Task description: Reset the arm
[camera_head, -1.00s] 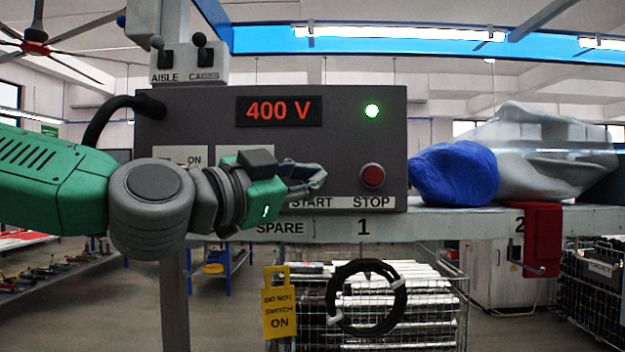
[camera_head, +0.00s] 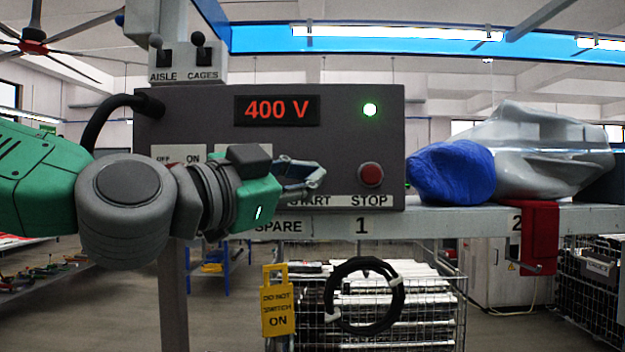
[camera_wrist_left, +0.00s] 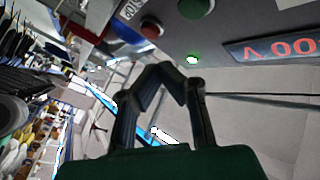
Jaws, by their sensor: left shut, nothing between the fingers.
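My left arm comes in from the left in the head view, and its gripper (camera_head: 318,177) is in front of the grey control box (camera_head: 340,140). The gripper is shut and empty, near the START label and left of the red STOP button (camera_head: 370,174). In the left wrist view the gripper's fingers (camera_wrist_left: 163,72) meet at the tips with nothing between them. The box shows a red 400 V display (camera_head: 277,109) and a lit green lamp (camera_head: 370,109). The lamp also shows in the left wrist view (camera_wrist_left: 193,59). My arm hides part of the box's lower left. My right gripper is out of view.
The box stands on a grey shelf (camera_head: 450,219). A blue bundle (camera_head: 452,172) and a grey wrapped shape (camera_head: 545,150) lie to its right.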

